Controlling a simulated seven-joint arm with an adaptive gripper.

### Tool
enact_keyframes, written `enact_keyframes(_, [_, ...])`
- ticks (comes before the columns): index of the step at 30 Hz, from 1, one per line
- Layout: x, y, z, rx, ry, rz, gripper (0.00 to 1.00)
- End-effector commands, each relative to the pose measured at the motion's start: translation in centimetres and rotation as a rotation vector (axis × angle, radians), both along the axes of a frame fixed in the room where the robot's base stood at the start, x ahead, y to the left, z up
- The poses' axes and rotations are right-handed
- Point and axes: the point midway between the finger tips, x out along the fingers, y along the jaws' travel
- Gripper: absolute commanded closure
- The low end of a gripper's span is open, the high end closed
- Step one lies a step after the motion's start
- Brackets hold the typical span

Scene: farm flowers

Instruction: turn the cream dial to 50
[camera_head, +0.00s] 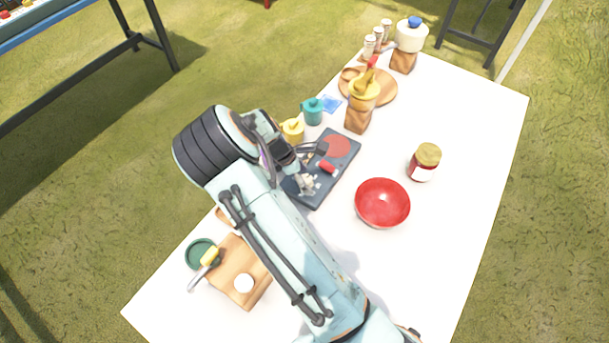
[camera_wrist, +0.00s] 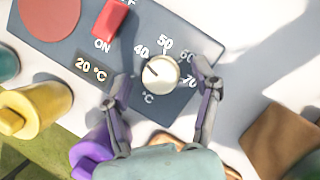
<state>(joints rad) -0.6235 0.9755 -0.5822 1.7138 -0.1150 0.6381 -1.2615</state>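The cream dial (camera_wrist: 160,72) sits on a dark panel (camera_wrist: 75,45) in the wrist view, with 40, 50, 60 and 70 printed around it. A small dark mark on the dial points to the upper left, on the 40 side. The panel's display (camera_wrist: 92,67) reads 20 °C. My gripper (camera_wrist: 163,76) is open, with one finger on each side of the dial; gaps show between the fingers and the dial. In the head view, my gripper (camera_head: 304,183) is over the near end of the panel (camera_head: 341,165), and the dial is hard to make out there.
A red switch (camera_wrist: 110,18) and a red round plate (camera_wrist: 50,12) are on the same panel. Yellow (camera_head: 292,130) and teal (camera_head: 313,110) pots stand left of it. A red bowl (camera_head: 382,204) and a jar (camera_head: 425,162) stand right. A wooden board (camera_head: 238,268) lies nearer.

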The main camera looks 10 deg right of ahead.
Motion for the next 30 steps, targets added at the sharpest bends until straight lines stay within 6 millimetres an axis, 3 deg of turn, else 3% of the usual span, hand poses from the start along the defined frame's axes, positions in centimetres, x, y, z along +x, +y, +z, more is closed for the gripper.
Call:
enact_keyframes(1, [0.0, 0.01, 0.02, 0.0, 0.0, 0.0, 0.5])
enact_keyframes(6, [0.0, 0.01, 0.02, 0.0, 0.0, 0.0, 1.0])
enact_keyframes(17, [0.06, 0.03, 0.0, 0.001, -0.001, -0.032, 1.0])
enact_keyframes(30, [0.17, -0.05, -0.01, 0.002, -0.001, -0.337, 1.0])
